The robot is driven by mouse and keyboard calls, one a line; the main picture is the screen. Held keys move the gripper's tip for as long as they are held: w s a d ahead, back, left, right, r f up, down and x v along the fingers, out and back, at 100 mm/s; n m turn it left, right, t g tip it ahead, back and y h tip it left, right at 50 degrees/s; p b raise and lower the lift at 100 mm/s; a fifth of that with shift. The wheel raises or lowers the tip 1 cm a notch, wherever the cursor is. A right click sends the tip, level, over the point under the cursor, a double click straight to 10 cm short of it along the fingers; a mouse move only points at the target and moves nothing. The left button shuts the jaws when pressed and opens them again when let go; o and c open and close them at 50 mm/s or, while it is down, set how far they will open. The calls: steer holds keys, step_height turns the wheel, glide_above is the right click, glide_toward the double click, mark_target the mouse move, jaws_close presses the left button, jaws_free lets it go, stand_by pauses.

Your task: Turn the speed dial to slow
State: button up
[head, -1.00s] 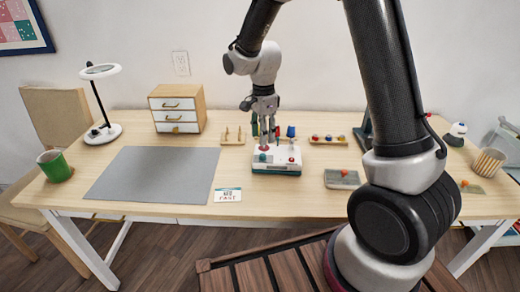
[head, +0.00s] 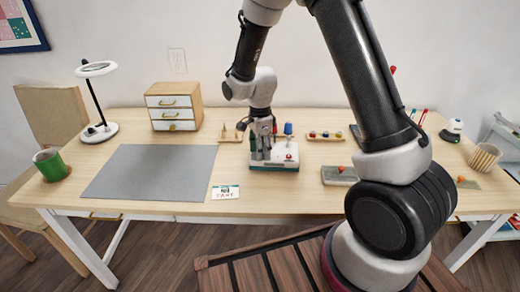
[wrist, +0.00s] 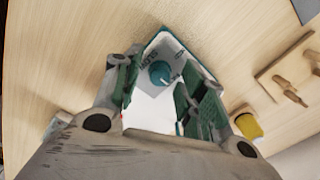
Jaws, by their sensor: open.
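A white box with a teal base (head: 287,164) stands on the table, partly hidden behind my gripper in the head view. In the wrist view, its round teal dial (wrist: 160,73) shows on the white top panel (wrist: 150,105), with small lettering beside it that seems to read "slow". I cannot make out the dial's pointer. My gripper (head: 262,152) points down over the left part of the box. In the wrist view, its open fingers (wrist: 160,88) stand on either side of the dial, with space between them and it. I cannot tell their exact height above the panel.
Thread spools (head: 288,130) stand close behind the box. A small wooden peg rack (head: 231,136) is behind it to the left. A card (head: 225,192) and a grey mat (head: 150,173) lie to the left.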

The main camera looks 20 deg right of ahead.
jaws_close()
